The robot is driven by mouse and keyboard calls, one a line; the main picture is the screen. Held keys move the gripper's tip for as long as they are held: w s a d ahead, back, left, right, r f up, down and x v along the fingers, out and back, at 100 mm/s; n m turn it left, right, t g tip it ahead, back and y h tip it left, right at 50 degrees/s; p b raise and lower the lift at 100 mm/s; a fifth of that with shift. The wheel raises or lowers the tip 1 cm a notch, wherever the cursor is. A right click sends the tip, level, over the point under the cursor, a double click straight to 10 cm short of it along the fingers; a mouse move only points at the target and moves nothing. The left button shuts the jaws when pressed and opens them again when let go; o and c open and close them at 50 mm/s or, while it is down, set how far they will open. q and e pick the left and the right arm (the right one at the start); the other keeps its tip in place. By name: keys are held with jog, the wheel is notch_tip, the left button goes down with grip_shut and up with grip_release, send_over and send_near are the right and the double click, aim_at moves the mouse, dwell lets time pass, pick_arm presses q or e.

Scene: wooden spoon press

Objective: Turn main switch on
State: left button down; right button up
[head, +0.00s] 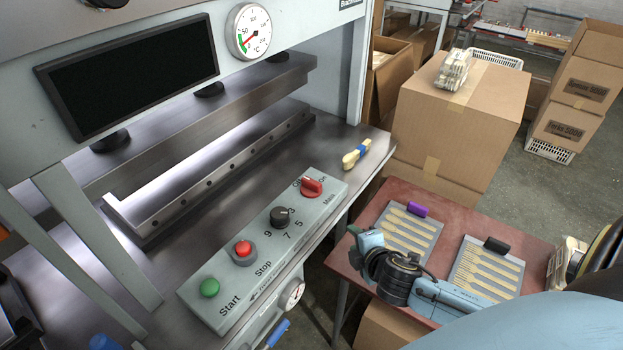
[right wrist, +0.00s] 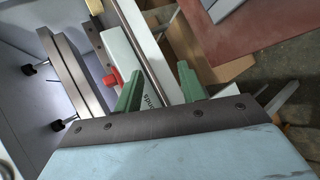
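The main switch (head: 312,187) is a red rotary knob at the far end of the grey control panel (head: 228,290) in the head view. "Main" is printed beside it and "On" shows behind it; the other label is partly hidden, and I cannot tell its setting. My right gripper (head: 364,240) is right of the panel, over the red side table and apart from the switch. In the right wrist view its green fingers (right wrist: 159,88) are spread with nothing between them. A red control (right wrist: 111,78) shows beyond the left finger; I cannot tell which one. My left gripper is out of view.
The panel also carries a black dial (head: 281,217), a red stop button (head: 243,248) and a green start button (head: 209,287). The press bar (head: 215,175) stands left. Spoon trays (head: 486,268) lie on the red table (head: 372,200). Cardboard boxes (head: 455,120) stand behind.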

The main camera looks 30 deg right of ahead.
jog(key=w+d+r+n+t+y, duration=0.25)
jog(key=w+r+n, duration=0.3)
jog(key=n, duration=0.35)
jog(key=n+g+y+p, duration=0.1)
jog(key=n+y, duration=0.4)
jog(key=n, duration=1.1)
send_near(313, 182)
jog(key=x, duration=0.9)
jog(key=shift+w, duration=0.15)
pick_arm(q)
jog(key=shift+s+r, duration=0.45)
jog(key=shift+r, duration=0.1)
pick_arm(e)
jog(key=shift+w+a+f, duration=0.2)
jog(key=shift+w+f, duration=0.15)
jog(key=shift+w, duration=0.3)
jog(key=shift+g, duration=0.25)
grip_shut()
